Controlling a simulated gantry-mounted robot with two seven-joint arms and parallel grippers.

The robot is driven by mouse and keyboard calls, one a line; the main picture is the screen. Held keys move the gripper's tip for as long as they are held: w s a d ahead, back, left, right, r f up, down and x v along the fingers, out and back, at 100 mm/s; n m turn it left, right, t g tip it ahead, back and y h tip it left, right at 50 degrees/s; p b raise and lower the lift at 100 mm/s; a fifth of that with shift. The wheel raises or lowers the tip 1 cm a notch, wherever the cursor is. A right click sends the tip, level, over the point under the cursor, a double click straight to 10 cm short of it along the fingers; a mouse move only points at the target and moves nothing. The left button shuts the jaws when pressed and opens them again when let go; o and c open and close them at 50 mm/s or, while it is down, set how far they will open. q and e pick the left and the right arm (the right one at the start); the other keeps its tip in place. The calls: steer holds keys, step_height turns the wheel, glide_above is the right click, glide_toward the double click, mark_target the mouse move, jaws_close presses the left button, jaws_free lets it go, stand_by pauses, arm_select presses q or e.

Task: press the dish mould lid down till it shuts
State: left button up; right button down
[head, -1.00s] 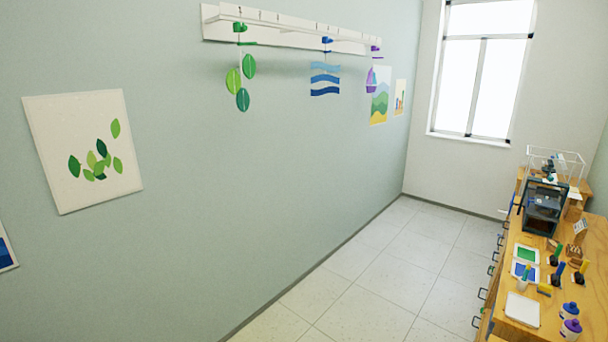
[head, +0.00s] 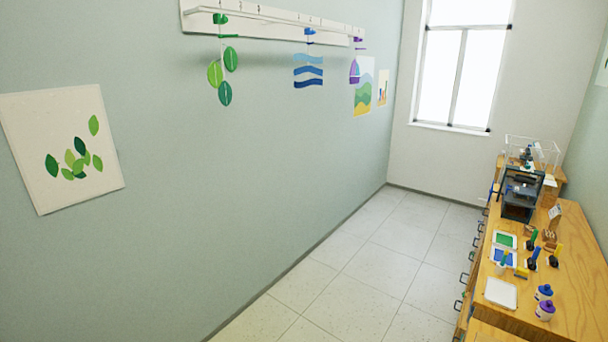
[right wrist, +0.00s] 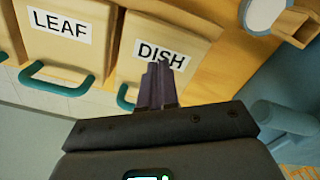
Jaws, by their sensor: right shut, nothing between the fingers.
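In the right wrist view, a beige panel labelled DISH (right wrist: 190,38) stands in front of my right gripper (right wrist: 158,72). It has a teal handle (right wrist: 124,98) at its lower left. My right gripper is shut and empty, its fingertips just over the lower part of the DISH label; I cannot tell whether they touch the panel. A similar panel labelled LEAF (right wrist: 90,45) with a teal handle (right wrist: 55,82) is to the left. The dish mould lid is not clearly identifiable in the head view. My left gripper is not in view.
A wooden counter (head: 570,315) runs along the right wall, with handles along its front. It carries paint trays (head: 501,292), bottles (head: 545,310) and a dark machine (head: 521,195). The tiled floor (head: 370,270) beside it is clear.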

step_height(320, 180, up, 7)
steer(key=p, duration=0.6)
steer(key=shift+r, duration=0.2)
